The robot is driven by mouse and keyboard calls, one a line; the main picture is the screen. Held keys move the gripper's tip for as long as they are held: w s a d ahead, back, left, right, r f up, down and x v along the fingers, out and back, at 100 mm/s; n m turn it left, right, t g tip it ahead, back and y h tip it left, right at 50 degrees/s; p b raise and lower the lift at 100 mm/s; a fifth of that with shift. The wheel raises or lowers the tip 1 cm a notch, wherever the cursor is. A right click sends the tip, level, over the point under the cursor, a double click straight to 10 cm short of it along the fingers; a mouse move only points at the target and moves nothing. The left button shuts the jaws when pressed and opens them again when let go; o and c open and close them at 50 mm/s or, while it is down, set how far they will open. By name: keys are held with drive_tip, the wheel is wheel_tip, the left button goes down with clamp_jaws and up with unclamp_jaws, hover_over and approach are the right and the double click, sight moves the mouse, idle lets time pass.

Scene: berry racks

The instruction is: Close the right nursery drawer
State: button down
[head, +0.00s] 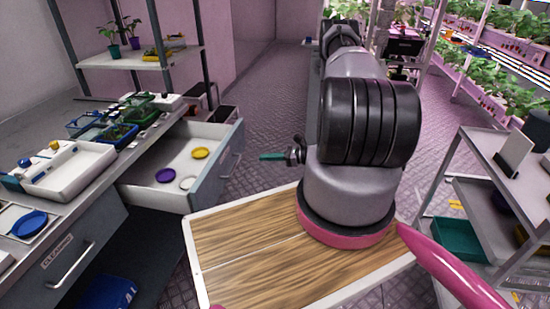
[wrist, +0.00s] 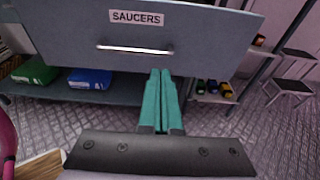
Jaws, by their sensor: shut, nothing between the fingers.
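The right nursery drawer (head: 145,195) stands pulled out from the counter in the head view. It holds a purple saucer (head: 166,175), a yellow saucer (head: 200,153) and a whitish saucer (head: 188,183). Its grey front, labelled SAUCERS, with a metal bar handle (wrist: 135,49), fills the top of the wrist view. My gripper (head: 264,157) has teal fingers and is a little right of the drawer front in the head view.
A left drawer (head: 60,255) with its own handle is shut in the counter. Trays and pots crowd the counter top (head: 98,181). A grey shelf cart (head: 470,190) stands right; the aisle floor (head: 270,110) is clear.

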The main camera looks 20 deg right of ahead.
drive_tip(key=x, duration=0.7)
drive_tip(key=shift+w+a, duration=0.25)
drive_tip(key=shift+a, duration=0.1)
drive_tip(key=shift+w+a, duration=0.1)
hover_over(183, 160)
drive_tip(key=shift+s+d, duration=0.25)
drive_tip(key=shift+s, duration=0.05)
drive_tip(key=shift+w+a+r, duration=0.1)
drive_tip(key=shift+w+a, duration=0.05)
drive_tip(key=shift+a, duration=0.1)
